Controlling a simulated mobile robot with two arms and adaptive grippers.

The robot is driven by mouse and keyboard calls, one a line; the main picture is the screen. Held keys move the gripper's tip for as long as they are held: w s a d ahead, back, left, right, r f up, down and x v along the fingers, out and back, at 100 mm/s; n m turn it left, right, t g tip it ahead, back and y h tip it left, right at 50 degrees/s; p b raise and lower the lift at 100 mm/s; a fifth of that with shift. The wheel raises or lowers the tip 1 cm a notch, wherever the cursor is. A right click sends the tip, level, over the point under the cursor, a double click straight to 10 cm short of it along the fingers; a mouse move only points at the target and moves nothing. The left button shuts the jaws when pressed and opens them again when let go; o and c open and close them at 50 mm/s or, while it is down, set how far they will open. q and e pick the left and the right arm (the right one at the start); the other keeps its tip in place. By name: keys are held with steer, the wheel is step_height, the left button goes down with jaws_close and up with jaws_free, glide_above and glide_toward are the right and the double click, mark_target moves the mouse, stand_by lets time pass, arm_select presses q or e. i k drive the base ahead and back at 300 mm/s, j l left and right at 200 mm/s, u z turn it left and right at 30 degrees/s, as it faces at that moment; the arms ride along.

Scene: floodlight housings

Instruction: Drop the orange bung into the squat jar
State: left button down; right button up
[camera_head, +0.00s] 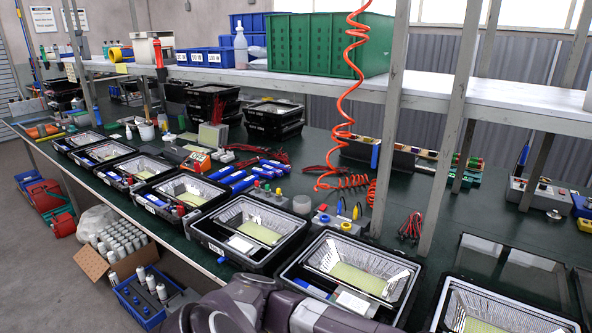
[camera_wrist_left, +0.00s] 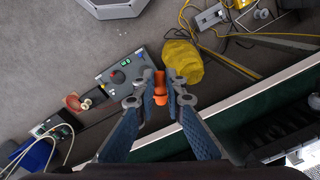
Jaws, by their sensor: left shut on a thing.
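In the left wrist view my left gripper (camera_wrist_left: 160,99) is shut on the orange bung (camera_wrist_left: 160,82), which shows between the fingertips. The bung is held above the grey floor, to the left of the table edge. In the head view only purple-grey parts of my arm show at the bottom; the gripper and bung are not seen there. My right gripper is not in view.
Black trays with floodlight housings (camera_head: 248,222) line the bench front. An orange coiled hose (camera_head: 345,110) hangs over the bench, and grey posts (camera_head: 447,130) stand along it. In the wrist view a yellow bag (camera_wrist_left: 182,60) and a button box (camera_wrist_left: 125,82) lie below the gripper.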

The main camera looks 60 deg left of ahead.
mark_target(302, 211)
steer(key=k+j, duration=0.1)
steer(key=j, duration=0.3)
steer(key=k+j+z, duration=0.1)
steer(key=j, duration=0.3)
steer(key=k+j, duration=0.15)
steer(key=j, duration=0.2)
steer(key=k+j+z, duration=0.1)
steer(key=j, duration=0.3)
steer(key=k+j, duration=0.2)
steer(key=j, duration=0.15)
steer(key=j+z, duration=0.05)
